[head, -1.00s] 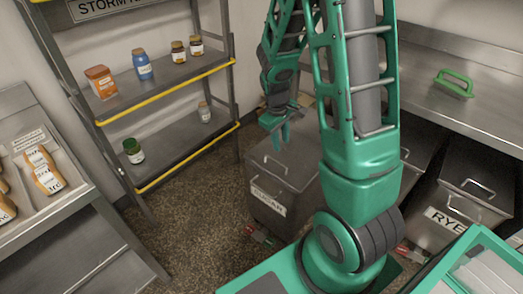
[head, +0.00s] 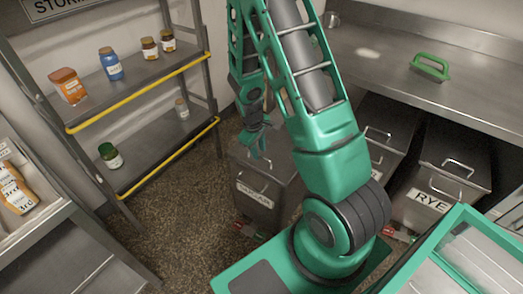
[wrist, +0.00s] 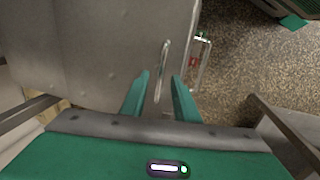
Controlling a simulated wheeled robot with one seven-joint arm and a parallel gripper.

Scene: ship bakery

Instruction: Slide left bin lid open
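The left bin (head: 286,180) is grey metal with a white label that seems to read SUGAR (head: 255,195). Its flat lid (wrist: 100,45) fills the upper left of the wrist view and looks closed. A metal bar handle (wrist: 163,58) stands on the lid near its edge. My gripper (head: 258,146) is just above this lid in the head view. In the wrist view my gripper (wrist: 160,78) is open, with one green finger on each side of the handle's line. I cannot tell whether the fingers touch it. My arm hides part of the bin in the head view.
A RYE bin (head: 440,185) and another bin stand to the right under a steel counter (head: 400,75) holding a green-handled tool (head: 430,67). A shelf rack (head: 140,80) with jars stands left. Speckled floor (head: 185,225) is clear between.

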